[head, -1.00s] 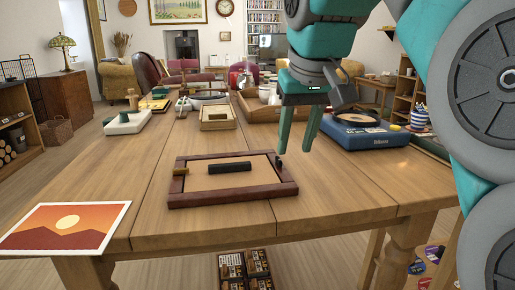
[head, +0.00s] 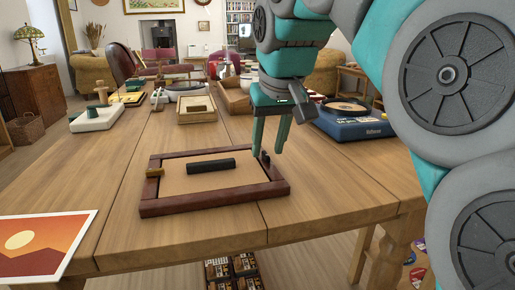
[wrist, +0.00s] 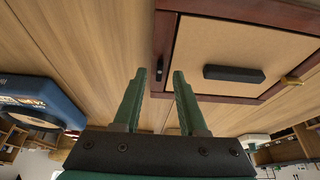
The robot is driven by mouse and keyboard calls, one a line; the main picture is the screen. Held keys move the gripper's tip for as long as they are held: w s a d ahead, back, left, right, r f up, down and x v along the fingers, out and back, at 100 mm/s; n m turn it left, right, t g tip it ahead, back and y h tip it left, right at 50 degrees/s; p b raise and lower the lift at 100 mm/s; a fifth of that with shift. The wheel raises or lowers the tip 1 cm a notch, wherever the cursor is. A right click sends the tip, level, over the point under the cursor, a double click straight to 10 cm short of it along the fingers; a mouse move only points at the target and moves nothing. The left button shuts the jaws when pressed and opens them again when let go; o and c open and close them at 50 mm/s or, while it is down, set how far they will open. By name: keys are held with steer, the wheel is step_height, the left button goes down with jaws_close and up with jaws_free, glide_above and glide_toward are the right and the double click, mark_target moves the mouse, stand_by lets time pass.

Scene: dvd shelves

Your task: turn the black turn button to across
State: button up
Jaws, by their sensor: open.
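The black turn button (head: 265,158) sits on the right rail of a dark wooden frame (head: 215,204) with a tan panel (head: 205,179). In the wrist view the button (wrist: 160,66) is long and narrow and lies along the rail. My gripper (head: 269,153) points down at the frame's far right corner, open and empty. In the wrist view the button shows between its two green fingertips (wrist: 160,71). I cannot tell how high the tips are above it, or whether they touch it.
A black bar (head: 211,166) lies on the panel, and a brass turn button (head: 154,172) sits on the left rail. A blue record player (head: 352,124) stands behind right. A sunset picture (head: 40,246) lies at front left. Bare tabletop surrounds the frame.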

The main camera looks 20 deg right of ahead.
steer(key=shift+w+f, duration=0.25)
steer(key=shift+f, duration=0.25)
jaws_close()
